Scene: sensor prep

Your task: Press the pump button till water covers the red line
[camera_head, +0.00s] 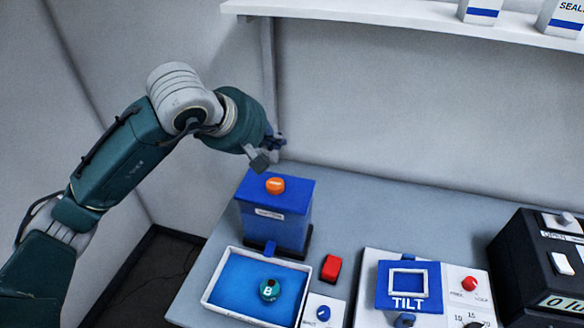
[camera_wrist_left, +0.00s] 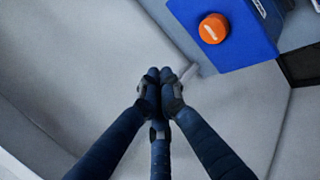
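An orange button (camera_head: 275,185) sits on top of a blue box (camera_head: 290,226) with a small white label, too small to read. The button also shows in the left wrist view (camera_wrist_left: 213,28). A blue spout-like part (camera_head: 269,248) at the front of the box overhangs a white-rimmed tray (camera_head: 293,263) with a blue interior. A teal ball marked B (camera_head: 269,290) is in the tray. I cannot make out a red line. My left gripper (camera_head: 268,152) is above and behind the button, not touching it. In the left wrist view its fingertips (camera_wrist_left: 160,80) are together and empty. My right gripper is out of view.
A red block (camera_head: 331,268) and a small panel with a blue button (camera_head: 323,313) are right of the tray. Farther right are a TILT unit (camera_head: 408,303) and a black device (camera_head: 530,262). A white shelf (camera_head: 400,16) runs along the wall above.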

